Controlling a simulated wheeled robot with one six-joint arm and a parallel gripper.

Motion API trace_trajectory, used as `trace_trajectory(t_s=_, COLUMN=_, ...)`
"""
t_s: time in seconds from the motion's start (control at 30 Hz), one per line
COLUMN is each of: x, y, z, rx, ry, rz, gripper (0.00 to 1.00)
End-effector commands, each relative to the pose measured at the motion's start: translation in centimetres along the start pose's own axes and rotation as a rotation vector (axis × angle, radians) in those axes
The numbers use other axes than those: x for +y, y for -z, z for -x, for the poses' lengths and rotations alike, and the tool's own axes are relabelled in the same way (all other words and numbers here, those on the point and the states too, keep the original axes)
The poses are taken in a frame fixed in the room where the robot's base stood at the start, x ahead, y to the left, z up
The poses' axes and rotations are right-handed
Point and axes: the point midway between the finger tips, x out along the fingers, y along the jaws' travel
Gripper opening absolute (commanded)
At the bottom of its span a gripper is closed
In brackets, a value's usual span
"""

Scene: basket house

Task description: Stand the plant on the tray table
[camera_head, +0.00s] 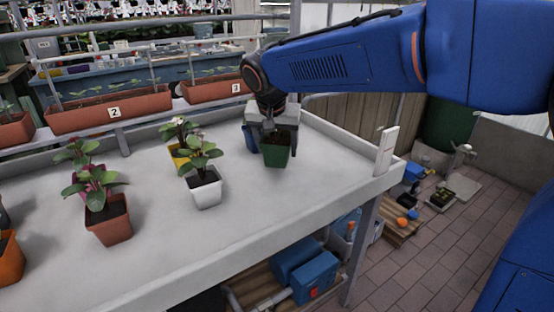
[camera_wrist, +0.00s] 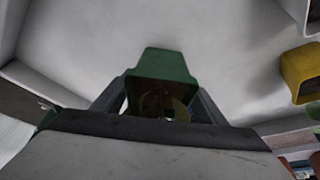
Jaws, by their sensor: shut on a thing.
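A green square pot (camera_head: 276,156) with dark soil is at the far right part of a pale tray-like table (camera_head: 250,205) with a raised rim. My gripper (camera_head: 269,130) comes down from above and is shut on this pot. In the wrist view the green pot (camera_wrist: 165,62) sits between the two dark fingers (camera_wrist: 165,105), with brown soil and a dim leaf shape inside. My gripper hides much of the plant. I cannot tell whether the pot touches the table or hangs just above it.
On the table stand a blue pot (camera_head: 250,138) close behind my gripper, a white pot (camera_head: 207,190), a yellow pot (camera_head: 179,157), a terracotta pot (camera_head: 110,222) and an orange pot (camera_head: 11,262). A white upright marker (camera_head: 386,150) stands at the right corner. The front right surface is clear.

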Motion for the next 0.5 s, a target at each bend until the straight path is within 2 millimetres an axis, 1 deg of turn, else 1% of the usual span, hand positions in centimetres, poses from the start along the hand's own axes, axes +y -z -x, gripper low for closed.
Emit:
trace_trajectory(t_s=0.13, x=0.1, y=-0.4, z=-0.9, rx=-0.001, ry=-0.002, rz=0.001, gripper=0.35)
trace_trajectory(t_s=0.33, x=0.1, y=-1.4, z=-3.2, rx=0.000, ry=-0.001, rz=0.001, gripper=0.35)
trace_trajectory(t_s=0.5, x=0.0, y=-1.5, z=-3.5, rx=0.001, ry=0.000, rz=0.000, gripper=0.35)
